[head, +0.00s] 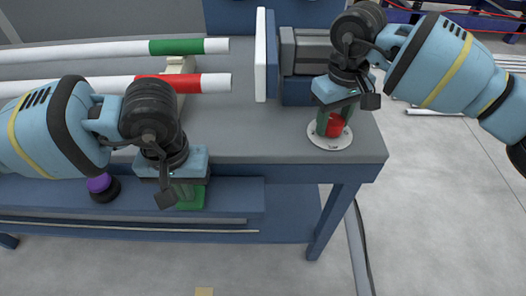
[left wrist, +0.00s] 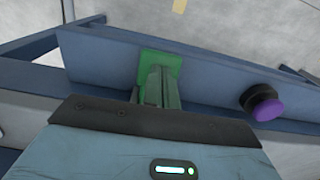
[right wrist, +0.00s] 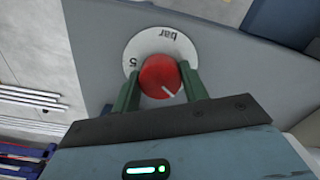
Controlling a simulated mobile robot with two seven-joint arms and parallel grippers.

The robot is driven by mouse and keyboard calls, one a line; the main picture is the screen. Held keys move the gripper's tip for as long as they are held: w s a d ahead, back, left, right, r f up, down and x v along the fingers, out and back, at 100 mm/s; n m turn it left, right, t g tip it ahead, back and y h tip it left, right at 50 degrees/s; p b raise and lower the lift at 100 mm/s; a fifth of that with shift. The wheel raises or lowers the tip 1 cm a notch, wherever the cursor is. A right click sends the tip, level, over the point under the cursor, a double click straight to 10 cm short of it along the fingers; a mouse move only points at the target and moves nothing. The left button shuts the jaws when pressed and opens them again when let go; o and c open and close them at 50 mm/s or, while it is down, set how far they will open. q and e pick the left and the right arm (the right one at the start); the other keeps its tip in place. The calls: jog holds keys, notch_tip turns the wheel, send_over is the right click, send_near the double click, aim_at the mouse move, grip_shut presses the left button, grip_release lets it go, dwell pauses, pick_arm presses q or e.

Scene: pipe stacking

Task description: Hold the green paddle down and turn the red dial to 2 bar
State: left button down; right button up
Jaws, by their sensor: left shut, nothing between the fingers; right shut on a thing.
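The green paddle (head: 192,203) is on the front face of the bench, below the top's edge; it also shows in the left wrist view (left wrist: 169,61). My left gripper (head: 184,190) is shut and empty, its green fingertips (left wrist: 154,75) at the paddle and apparently against it. The red dial (head: 336,128) sits on a round white scale plate (head: 321,142) at the right end of the bench top. My right gripper (head: 332,116) is shut on the red dial (right wrist: 158,72), one finger each side. The plate shows "bar" and "5"; the dial's white line points to the lower right there.
A purple button (head: 99,184) on a black base is on the bench front, left of the paddle. White pipes with a green band (head: 176,47) and a red band (head: 180,81) lie on a beige support. A white upright plate (head: 261,55) stands mid-bench.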

pick_arm(q)
jog(key=shift+w+f, duration=0.1)
pick_arm(e)
jog(key=shift+n, duration=0.3)
pick_arm(q)
jog(key=shift+w+r, duration=0.1)
jog(key=shift+r, duration=0.4)
pick_arm(e)
jog(key=shift+w, duration=0.1)
pick_arm(q)
jog(key=shift+r, duration=1.6)
jog(key=shift+f, duration=0.1)
pick_arm(e)
jog(key=o, duration=0.9)
jog(key=shift+w+f, duration=0.1)
jog(key=shift+f, duration=0.05)
jog(key=shift+r, duration=0.2)
